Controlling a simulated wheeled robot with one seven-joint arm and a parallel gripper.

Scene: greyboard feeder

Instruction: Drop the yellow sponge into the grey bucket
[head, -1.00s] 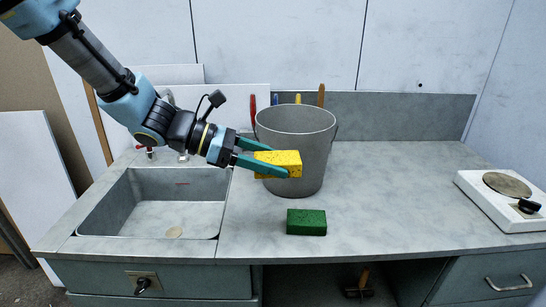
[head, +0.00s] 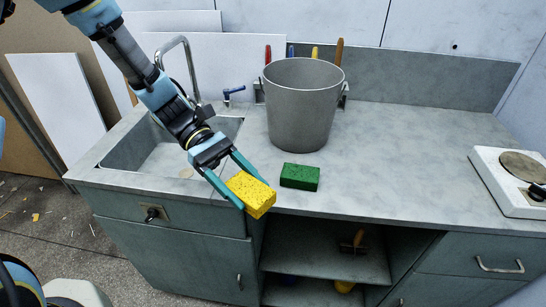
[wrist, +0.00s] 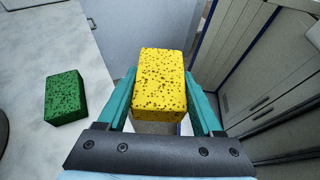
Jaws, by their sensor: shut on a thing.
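The yellow sponge (head: 251,194) is held between the two teal fingers of my gripper (head: 240,187), in front of the counter's front edge in the head view. In the wrist view the sponge (wrist: 161,84) fills the space between the fingers (wrist: 160,100). The grey bucket (head: 302,112) stands upright on the counter, behind and to the right of my gripper. Its rim is open at the top; its inside bottom is hidden. The sponge is apart from the bucket.
A green sponge (head: 300,176) lies on the counter (head: 400,150) in front of the bucket; it also shows in the wrist view (wrist: 66,97). A sink (head: 160,160) is at left, a hot plate (head: 505,190) at far right. Coloured handles (head: 339,52) stand behind the bucket.

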